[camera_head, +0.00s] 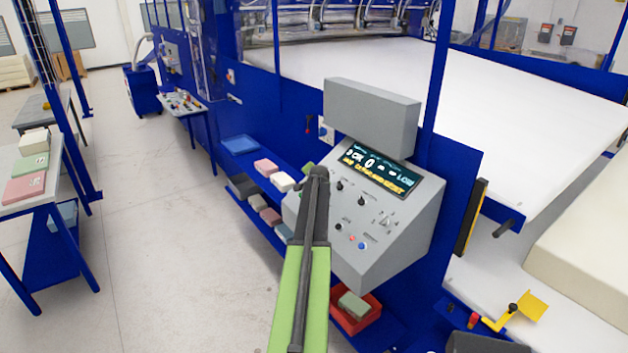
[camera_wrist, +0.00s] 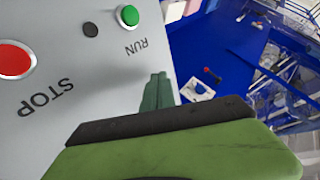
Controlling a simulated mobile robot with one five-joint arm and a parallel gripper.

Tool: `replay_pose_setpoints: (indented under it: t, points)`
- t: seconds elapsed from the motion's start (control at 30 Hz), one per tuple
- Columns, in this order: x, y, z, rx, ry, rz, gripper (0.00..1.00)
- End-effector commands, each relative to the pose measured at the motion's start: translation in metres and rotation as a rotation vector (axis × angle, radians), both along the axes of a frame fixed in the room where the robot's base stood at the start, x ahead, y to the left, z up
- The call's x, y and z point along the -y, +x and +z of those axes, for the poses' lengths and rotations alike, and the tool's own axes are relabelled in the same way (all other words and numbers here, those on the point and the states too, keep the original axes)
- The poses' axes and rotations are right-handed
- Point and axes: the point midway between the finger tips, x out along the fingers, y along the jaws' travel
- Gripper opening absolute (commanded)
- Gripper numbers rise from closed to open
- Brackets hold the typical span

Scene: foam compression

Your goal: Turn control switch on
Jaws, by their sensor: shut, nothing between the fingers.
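A grey sloped control console (camera_head: 405,235) stands right of centre in the head view. Its face has a lit display (camera_head: 378,168), black knobs (camera_head: 361,201) and small red and blue buttons. The labels are too small to read, so I cannot tell which one is the control switch. My gripper (camera_head: 318,173) is at the console's left edge, shut and empty. In the wrist view, my gripper's tips (camera_wrist: 157,92) overlap a grey panel (camera_wrist: 75,90) with a green RUN button (camera_wrist: 129,15) and a red STOP button (camera_wrist: 14,60). I cannot tell whether they touch.
Foam blocks (camera_head: 266,167) lie on the low shelf at left. A red bin (camera_head: 352,322) sits below. The floor (camera_head: 160,240) at left is clear.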

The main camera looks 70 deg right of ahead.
Motion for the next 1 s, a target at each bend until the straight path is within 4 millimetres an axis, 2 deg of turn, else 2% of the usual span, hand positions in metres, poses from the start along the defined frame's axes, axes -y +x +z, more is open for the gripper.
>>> replay_pose_setpoints:
  t: [0.23, 0.53, 0.73, 0.87, 1.0]
  points:
    - [0.001, -0.001, 0.001, 0.0, 0.0, 0.0, 0.0]
    - [0.015, -0.005, 0.01, 0.0, -0.006, -0.003, 0.0]
    - [0.016, -0.006, 0.009, -0.001, -0.005, -0.004, 0.0]
    - [0.0, -0.007, 0.002, -0.003, 0.003, 0.0, 0.0]
    - [-0.037, -0.007, -0.013, -0.009, 0.023, 0.01, 0.0]
